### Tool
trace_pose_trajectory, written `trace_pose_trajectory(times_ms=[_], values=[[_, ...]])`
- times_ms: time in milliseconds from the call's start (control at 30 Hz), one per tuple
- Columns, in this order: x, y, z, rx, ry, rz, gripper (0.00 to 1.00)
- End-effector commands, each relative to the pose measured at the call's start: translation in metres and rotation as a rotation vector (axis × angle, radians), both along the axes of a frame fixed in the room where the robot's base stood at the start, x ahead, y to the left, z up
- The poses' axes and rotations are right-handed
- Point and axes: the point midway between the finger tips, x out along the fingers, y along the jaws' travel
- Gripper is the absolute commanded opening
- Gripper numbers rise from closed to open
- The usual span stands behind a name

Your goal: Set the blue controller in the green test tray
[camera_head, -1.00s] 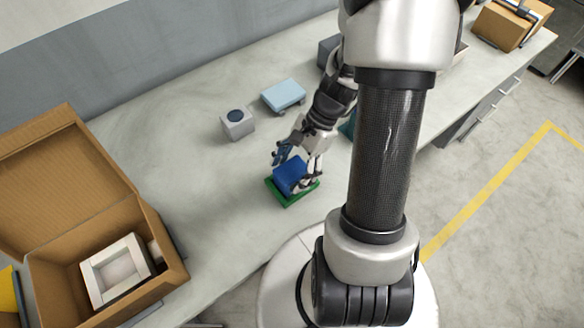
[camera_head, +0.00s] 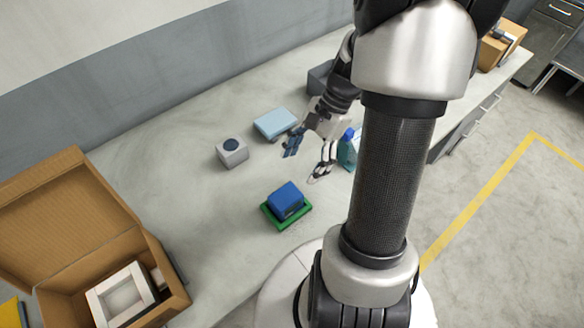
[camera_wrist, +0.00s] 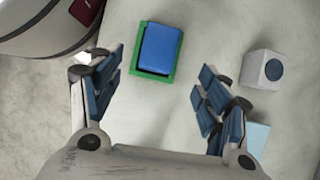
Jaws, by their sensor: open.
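The blue controller (camera_head: 285,200) rests in the green test tray (camera_head: 270,221) on the bench, with the green rim showing around it. In the wrist view the blue controller (camera_wrist: 160,48) sits inside the green tray (camera_wrist: 140,71), seen from above. My gripper (camera_head: 307,160) is open and empty, above the bench and apart from the controller, up and to the right of it in the head view. In the wrist view its blue-padded fingers (camera_wrist: 160,100) are spread wide with nothing between them.
A grey box with a round dark top (camera_head: 232,153) and a light blue case (camera_head: 275,123) stand behind the tray. A teal bottle (camera_head: 347,152) is right of my gripper. An open cardboard box (camera_head: 170,290) holding a white frame (camera_head: 108,308) is at left. Bench around the tray is clear.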

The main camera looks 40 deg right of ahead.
Motion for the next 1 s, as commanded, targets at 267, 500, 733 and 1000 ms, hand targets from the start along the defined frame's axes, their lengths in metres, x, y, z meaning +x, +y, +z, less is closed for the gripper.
trace_pose_trajectory(times_ms=[267,500,733,1000], values=[[-0.001,0.043,0.059,-0.167,-0.158,0.333,0.70],[-0.020,0.090,0.111,-0.354,-0.349,0.727,0.70],[-0.048,0.126,0.146,-0.527,-0.543,1.084,0.70],[-0.073,0.145,0.163,-0.670,-0.703,1.352,0.70]])
